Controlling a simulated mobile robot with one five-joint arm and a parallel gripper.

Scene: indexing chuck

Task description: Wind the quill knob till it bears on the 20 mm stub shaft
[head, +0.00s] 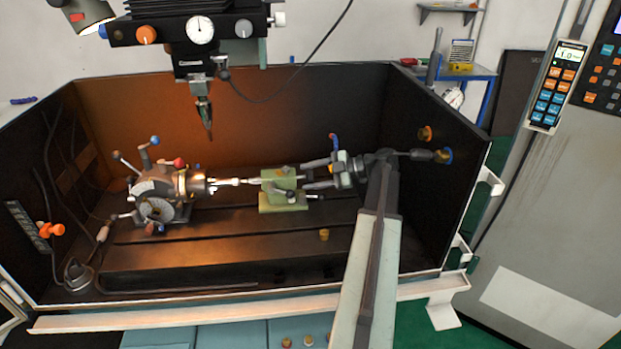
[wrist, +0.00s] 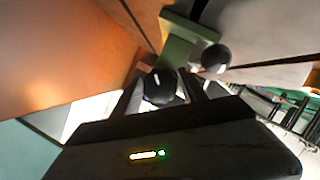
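The indexing chuck (head: 165,190) stands at the left of the table, with the bright stub shaft (head: 225,182) sticking out to the right. A green tailstock (head: 283,203) stands to the right of the shaft, and also shows in the wrist view (wrist: 188,35). Its pointed quill (head: 256,181) lies in line with the shaft; I cannot tell whether they touch. The black quill knob (wrist: 160,88), with a white mark, is between my fingers in the wrist view. My gripper (head: 303,176) points left at the tailstock, its fingers apart, above and below the quill line. Finger contact with the knob is unclear.
A black ball-ended lever (wrist: 215,58) sits close to my right finger in the wrist view. The spindle head (head: 200,85) hangs above the chuck. A small brass piece (head: 324,235) stands on the slotted table (head: 200,262). Dark enclosure walls surround the table.

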